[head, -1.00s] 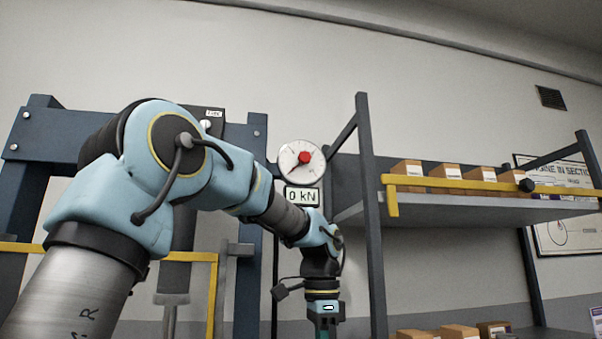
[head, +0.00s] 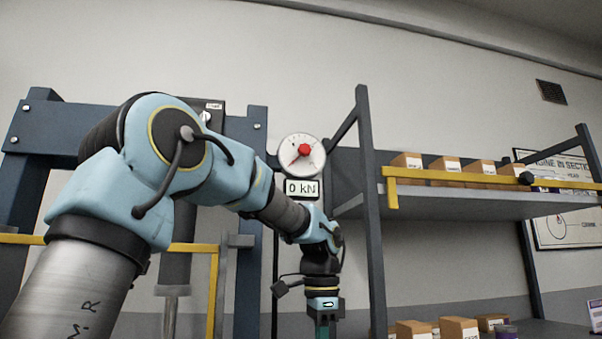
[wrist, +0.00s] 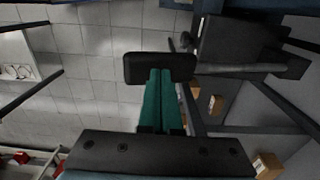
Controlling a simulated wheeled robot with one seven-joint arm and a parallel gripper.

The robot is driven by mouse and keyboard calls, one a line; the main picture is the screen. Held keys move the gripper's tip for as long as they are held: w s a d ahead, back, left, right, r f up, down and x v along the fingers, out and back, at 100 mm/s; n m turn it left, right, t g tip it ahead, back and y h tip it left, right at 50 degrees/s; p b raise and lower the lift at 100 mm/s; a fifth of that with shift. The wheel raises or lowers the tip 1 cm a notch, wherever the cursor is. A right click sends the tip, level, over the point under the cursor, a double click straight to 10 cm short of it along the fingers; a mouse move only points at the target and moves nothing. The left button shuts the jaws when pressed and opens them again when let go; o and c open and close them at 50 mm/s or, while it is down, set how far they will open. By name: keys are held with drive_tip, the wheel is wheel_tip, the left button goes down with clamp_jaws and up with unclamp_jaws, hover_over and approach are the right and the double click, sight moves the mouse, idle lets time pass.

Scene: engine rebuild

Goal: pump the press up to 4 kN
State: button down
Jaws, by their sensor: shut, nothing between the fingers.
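The press's blue frame (head: 75,128) stands behind my arm in the head view. In the wrist view a black grip (wrist: 160,58), apparently the pump lever's end, lies across the tips of my gripper (wrist: 160,75). A grey bar (wrist: 245,69) runs right from it, beside a dark box-shaped body. My teal fingers are shut together with nothing between them. I cannot tell whether they touch the grip. In the head view my gripper (head: 325,329) is cut off by the bottom edge.
A shelf rack (head: 369,230) stands right of the gauge, with several cardboard boxes (head: 445,163) on its upper shelf and more below. A yellow rail (head: 213,290) stands at the left. Tiled floor (wrist: 90,70) shows in the wrist view.

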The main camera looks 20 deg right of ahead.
drive_tip(key=shift+f, duration=0.6)
wheel_tip(320, 180, down, 14)
drive_tip(key=b, duration=0.8)
wheel_tip(320, 180, up, 17)
drive_tip(key=p, duration=1.5)
drive_tip(key=shift+f+p, duration=0.2)
drive_tip(key=shift+p, duration=0.15)
drive_tip(key=shift+f, duration=0.25)
drive_tip(key=shift+f+b, duration=0.7)
drive_tip(key=shift+f, duration=0.2)
